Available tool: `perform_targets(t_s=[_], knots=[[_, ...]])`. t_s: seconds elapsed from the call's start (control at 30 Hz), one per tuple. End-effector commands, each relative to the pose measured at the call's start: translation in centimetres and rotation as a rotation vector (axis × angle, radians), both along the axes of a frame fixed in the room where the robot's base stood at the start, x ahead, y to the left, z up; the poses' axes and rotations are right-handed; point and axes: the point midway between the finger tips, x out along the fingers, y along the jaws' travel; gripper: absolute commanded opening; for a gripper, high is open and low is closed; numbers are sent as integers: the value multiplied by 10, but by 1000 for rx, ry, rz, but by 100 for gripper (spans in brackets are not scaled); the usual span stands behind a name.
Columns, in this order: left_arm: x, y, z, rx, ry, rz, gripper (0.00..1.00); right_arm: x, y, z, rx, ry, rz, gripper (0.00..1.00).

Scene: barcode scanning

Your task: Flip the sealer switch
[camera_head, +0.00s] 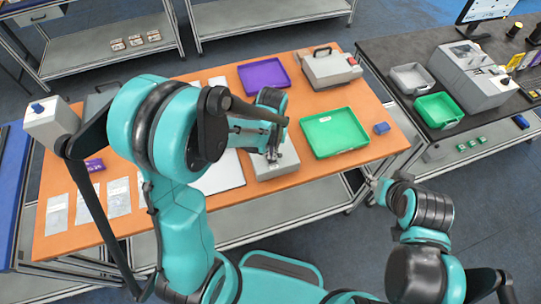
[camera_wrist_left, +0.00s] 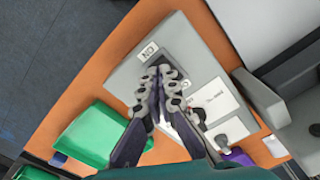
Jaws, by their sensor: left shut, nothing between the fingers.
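A flat grey box (camera_head: 282,167) lies on the orange table below my left gripper (camera_head: 272,153). In the left wrist view the box (camera_wrist_left: 192,45) has white labels, one reading "NG" (camera_wrist_left: 148,51), and a dark switch-like patch (camera_wrist_left: 158,62) partly hidden by the fingertips. My left gripper (camera_wrist_left: 160,76) is shut and empty, its tips over this patch; I cannot tell whether they touch it. My right gripper (camera_head: 376,188) is off the table's front right side, too small to read. No part is clearly marked as the sealer switch.
A green tray (camera_head: 334,152) is right of the box. A purple tray (camera_head: 264,90) and a grey handled machine (camera_head: 330,70) stand behind. Clear bags (camera_head: 57,213) lie at left. Another grey machine (camera_wrist_left: 285,90) is close by in the wrist view.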

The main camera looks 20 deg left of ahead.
Motion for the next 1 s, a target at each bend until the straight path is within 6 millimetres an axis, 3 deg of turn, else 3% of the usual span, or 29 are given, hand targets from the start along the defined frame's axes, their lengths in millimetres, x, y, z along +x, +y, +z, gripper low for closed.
perform_targets(t_s=[1.0], knots=[[0,0,-15,0,0,0,0,0,0,-14,0,0,0,40]])
